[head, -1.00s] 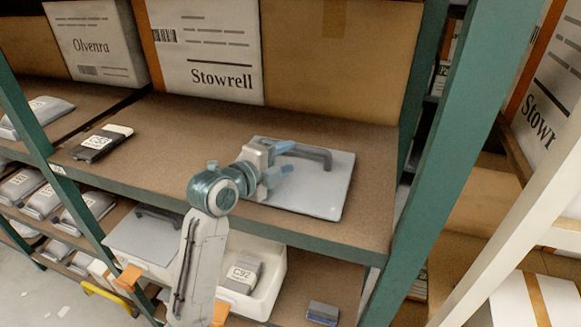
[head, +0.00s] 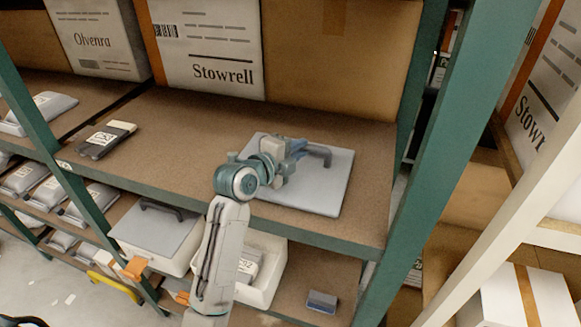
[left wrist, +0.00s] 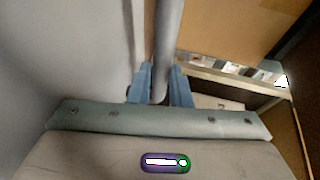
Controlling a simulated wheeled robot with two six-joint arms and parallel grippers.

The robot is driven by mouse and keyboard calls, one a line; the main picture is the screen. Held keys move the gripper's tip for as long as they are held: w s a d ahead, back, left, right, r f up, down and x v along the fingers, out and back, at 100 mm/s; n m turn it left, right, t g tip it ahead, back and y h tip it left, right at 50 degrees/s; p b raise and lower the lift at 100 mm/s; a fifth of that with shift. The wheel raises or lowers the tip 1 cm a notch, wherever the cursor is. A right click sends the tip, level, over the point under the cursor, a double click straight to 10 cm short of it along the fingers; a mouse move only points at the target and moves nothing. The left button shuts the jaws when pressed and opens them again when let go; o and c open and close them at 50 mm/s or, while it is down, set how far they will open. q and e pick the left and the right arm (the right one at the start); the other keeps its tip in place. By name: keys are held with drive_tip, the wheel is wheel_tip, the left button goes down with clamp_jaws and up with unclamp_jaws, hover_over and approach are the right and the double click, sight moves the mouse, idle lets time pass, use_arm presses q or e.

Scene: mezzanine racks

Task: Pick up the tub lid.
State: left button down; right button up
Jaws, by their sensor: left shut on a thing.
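The tub lid (head: 322,186) is a flat grey panel with a dark grey bar handle (head: 320,152). It lies on the brown upper shelf, near the front right. My left gripper (head: 296,150) is at the left part of the handle and shut on it. In the left wrist view the blue fingers (left wrist: 160,88) stand on either side of the grey handle bar (left wrist: 167,45). The lid's pale surface (left wrist: 65,55) fills the left of that view. I cannot tell whether the lid is lifted off the shelf. My right gripper is not in view.
A large Stowrell carton (head: 330,55) stands behind the lid. A dark labelled pack (head: 104,139) lies to the left on the same shelf (head: 180,135). A green upright (head: 425,150) is close on the right. Below are a lidded tub (head: 155,237) and an open white tub (head: 277,268).

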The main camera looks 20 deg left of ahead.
use_arm(q)
drive_tip(key=shift+r, duration=0.1)
drive_tip(key=shift+r+b, duration=0.5)
drive_tip(key=shift+b, duration=0.15)
wheel_tip(320, 180, up, 2)
drive_tip(key=shift+r+b, duration=0.1)
drive_tip(key=shift+b, duration=0.8)
drive_tip(key=s+a+b, duration=0.2)
drive_tip(key=s+a, duration=0.1)
drive_tip(key=s+a+b, duration=0.2)
drive_tip(key=s+a, duration=0.1)
drive_tip(key=s+a+r+b, duration=0.1)
drive_tip(key=s+a+b, duration=0.1)
drive_tip(key=s+a, duration=0.1)
drive_tip(key=shift+s+a, duration=0.3)
drive_tip(key=shift+a, duration=0.25)
drive_tip(key=shift+s+a+r+b, duration=0.25)
drive_tip(key=shift+s+a+b, duration=0.2)
drive_tip(key=shift+s+a, duration=0.3)
